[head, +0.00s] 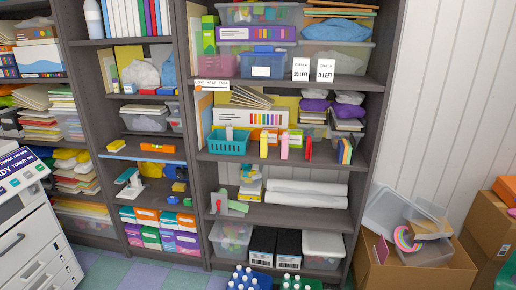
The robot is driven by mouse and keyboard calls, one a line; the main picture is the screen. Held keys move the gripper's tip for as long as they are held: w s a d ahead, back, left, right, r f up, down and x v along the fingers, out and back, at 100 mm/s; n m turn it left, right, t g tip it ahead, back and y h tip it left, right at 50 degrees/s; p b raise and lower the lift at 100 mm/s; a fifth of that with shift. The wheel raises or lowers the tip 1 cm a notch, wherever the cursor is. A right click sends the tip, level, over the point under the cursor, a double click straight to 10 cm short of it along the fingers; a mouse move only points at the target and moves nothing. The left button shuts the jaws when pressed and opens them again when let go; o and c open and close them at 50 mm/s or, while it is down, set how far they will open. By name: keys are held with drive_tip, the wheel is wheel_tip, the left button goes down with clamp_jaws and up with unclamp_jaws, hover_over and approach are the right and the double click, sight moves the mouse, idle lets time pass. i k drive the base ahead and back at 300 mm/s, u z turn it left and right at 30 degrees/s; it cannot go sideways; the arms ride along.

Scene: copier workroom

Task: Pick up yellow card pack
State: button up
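Several yellow items show in the head view, and I cannot tell for sure which is the yellow card pack. A small upright yellow piece (264,143) stands at the front of the middle shelf, between a teal basket and a pink upright piece (284,146). A yellow block (250,188) sits on the shelf below, under some white things. My gripper is not in view.
The dark shelf unit (280,211) is crowded. The teal basket (228,143) holds items. A copier (35,235) is at the left. An open cardboard box (410,275) with plastic tubs stands at the right.

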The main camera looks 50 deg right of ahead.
sight(263, 135)
drive_tip(key=z, duration=0.15)
drive_tip(key=i, duration=0.95)
drive_tip(key=u, duration=0.1)
